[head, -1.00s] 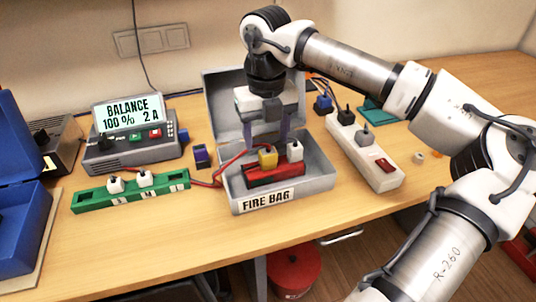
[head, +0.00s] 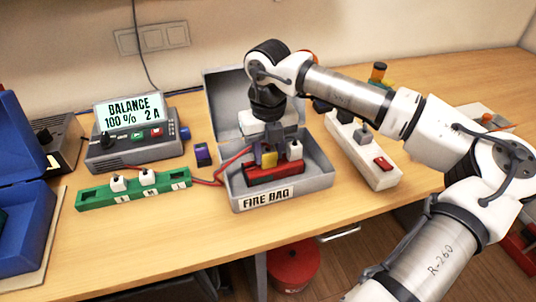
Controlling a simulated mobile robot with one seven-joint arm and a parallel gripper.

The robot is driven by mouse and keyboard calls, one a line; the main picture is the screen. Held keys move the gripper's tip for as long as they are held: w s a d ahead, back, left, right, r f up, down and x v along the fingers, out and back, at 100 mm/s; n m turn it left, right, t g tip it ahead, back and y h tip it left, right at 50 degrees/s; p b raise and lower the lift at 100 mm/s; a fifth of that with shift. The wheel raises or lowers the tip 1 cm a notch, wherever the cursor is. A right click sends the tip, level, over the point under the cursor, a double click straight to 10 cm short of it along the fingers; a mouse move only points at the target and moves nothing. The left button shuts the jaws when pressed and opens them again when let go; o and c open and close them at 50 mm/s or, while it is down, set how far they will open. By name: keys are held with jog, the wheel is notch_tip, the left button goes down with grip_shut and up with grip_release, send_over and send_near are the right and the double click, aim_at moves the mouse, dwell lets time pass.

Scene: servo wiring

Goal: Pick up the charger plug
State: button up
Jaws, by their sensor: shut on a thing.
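My gripper (head: 269,146) points down into the open grey box labelled FIRE BAG (head: 231,188). Its fingers are shut around a yellow plug (head: 269,159) at the red battery pack (head: 272,175). The gripper hides the plug's top and part of its sides. A white plug (head: 295,150) stands just right of the gripper in the same box. A red lead runs from the box area to the left. I cannot tell whether the yellow plug is lifted off the pack.
The charger with its BALANCE screen (head: 130,110) and a green board (head: 91,200) with white plugs stand at left. A white power strip (head: 347,140) with plugs lies right of the box. A small purple block (head: 203,155) stands left of the box. The front table edge is clear.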

aim_at(268, 150)
jog(key=shift+c, duration=0.4)
jog(key=shift+r, duration=0.45)
notch_tip(268, 150, up, 19)
jog(key=b, duration=0.2)
